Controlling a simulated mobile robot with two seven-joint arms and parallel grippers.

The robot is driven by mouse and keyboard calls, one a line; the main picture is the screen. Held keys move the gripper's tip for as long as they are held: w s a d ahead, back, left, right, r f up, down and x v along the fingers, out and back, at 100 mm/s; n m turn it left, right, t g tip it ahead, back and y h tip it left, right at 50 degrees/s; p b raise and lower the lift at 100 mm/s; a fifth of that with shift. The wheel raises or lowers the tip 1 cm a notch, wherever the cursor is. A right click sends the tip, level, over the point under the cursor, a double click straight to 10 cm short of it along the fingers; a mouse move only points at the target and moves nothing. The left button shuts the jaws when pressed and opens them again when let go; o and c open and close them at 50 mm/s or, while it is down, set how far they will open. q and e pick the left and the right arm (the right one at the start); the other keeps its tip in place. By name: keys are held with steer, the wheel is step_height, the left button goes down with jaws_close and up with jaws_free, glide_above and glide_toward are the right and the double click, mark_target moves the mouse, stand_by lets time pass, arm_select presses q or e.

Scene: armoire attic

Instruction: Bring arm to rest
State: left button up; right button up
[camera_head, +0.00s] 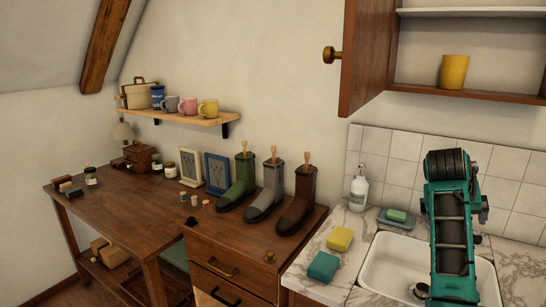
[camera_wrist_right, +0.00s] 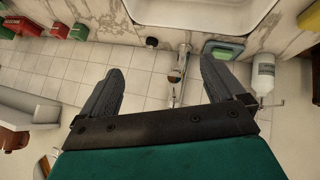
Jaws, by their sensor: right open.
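My right arm rises in teal and black over the sink in the head view, with its black upper end in front of the tiled wall. My right gripper (camera_wrist_right: 160,82) is open in the right wrist view, its two dark fingers wide apart with nothing between them. Tiles and the tap (camera_wrist_right: 177,75) lie beyond the fingers. In the head view the fingers cannot be made out. My left gripper is not in view.
The sink (camera_head: 385,265) lies below my arm, with a soap bottle (camera_head: 359,190) and sponges (camera_head: 340,238) to its left. An open cabinet door (camera_head: 368,55) and a shelf with a yellow cup (camera_head: 453,72) are above. Boots (camera_head: 298,205) stand on the wooden drawer unit.

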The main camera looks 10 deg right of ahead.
steer(key=s+a+f+n+t+y, duration=0.1)
steer(key=s+a+f+n+y, duration=0.15)
steer(key=s+a+f, duration=0.55)
steer(key=s+a+f+n+y, duration=0.1)
steer(key=s+a+f+n, duration=0.3)
steer(key=f, duration=0.5)
steer(key=s+a+f+n+g+y, duration=0.1)
steer(key=s+a+f+y, duration=0.1)
steer(key=s+a, duration=0.6)
steer(key=s+a+f+n+y, duration=0.1)
steer(key=s+a+f+y, duration=0.1)
steer(key=s+a, duration=0.5)
steer(key=w+a+f+t+y, duration=0.1)
steer(key=w+f+t+y, duration=0.1)
steer(key=w+f+t, duration=0.3)
step_height(320, 180, down, 4)
steer(key=shift+w+f+t, duration=0.15)
steer(key=shift+w+t, duration=0.1)
steer(key=shift+t, duration=0.65)
steer(key=shift+n, duration=0.25)
steer(key=shift+c, duration=0.4)
